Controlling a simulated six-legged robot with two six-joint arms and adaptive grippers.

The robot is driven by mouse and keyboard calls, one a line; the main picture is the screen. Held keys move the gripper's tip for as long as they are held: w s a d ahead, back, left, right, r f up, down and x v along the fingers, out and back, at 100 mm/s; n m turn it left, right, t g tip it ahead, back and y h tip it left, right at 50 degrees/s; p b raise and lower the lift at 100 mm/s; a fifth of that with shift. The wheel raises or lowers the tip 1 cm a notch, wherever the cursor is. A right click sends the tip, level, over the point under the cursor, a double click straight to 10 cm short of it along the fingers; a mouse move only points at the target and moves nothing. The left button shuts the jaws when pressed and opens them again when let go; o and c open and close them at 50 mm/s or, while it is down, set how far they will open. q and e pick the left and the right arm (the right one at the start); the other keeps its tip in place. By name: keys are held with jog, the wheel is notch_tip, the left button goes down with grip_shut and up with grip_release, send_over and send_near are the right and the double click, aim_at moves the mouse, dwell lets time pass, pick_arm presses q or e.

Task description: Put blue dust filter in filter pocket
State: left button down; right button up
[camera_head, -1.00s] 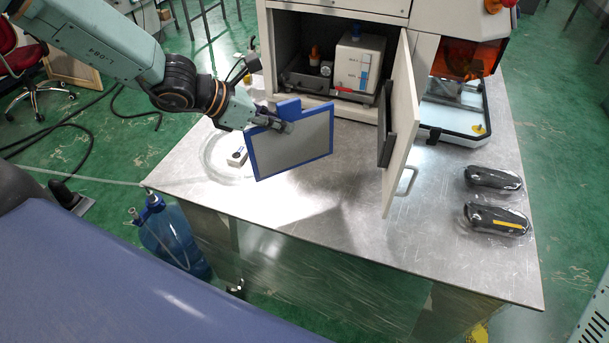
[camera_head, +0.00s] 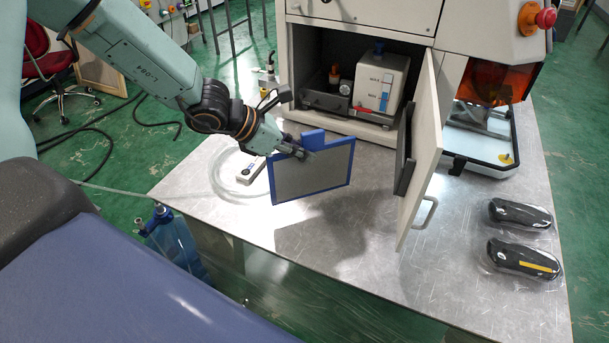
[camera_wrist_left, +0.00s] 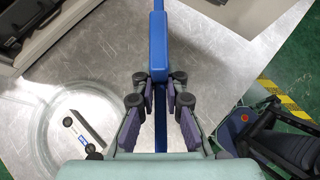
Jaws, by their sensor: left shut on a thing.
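The blue dust filter (camera_head: 312,176) is a grey panel in a blue frame with a blue tab on its top edge. My left gripper (camera_head: 300,151) is shut on the filter near that tab and holds it tilted above the metal table. In the left wrist view the filter (camera_wrist_left: 158,45) shows edge-on between the fingers of my left gripper (camera_wrist_left: 160,95). The cabinet door (camera_head: 427,145) stands open, with a dark holder (camera_head: 405,150) on its inner face. This may be the filter pocket, but I cannot tell for sure. My right gripper is not in view.
The open cabinet holds a white tank box (camera_head: 383,85) and a dark unit. Two black wrapped items (camera_head: 520,215) lie at the table's right. A coiled clear hose (camera_head: 222,180) and a small white block (camera_head: 250,170) lie at the left. The table's front middle is clear.

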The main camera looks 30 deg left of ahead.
aim_at(302, 166)
pick_arm(q)
notch_tip(302, 166, down, 4)
jog(key=shift+w+f+b, duration=0.1)
jog(key=shift+f+b, duration=0.1)
jog(key=shift+b, duration=0.35)
jog(key=shift+a, duration=0.1)
jog(key=shift+w+f, duration=0.15)
jog(key=shift+f, duration=0.05)
jog(key=c, duration=1.8)
grip_release()
jog(key=shift+a, duration=0.1)
jog(key=o, duration=0.4)
jog(key=shift+r, duration=0.1)
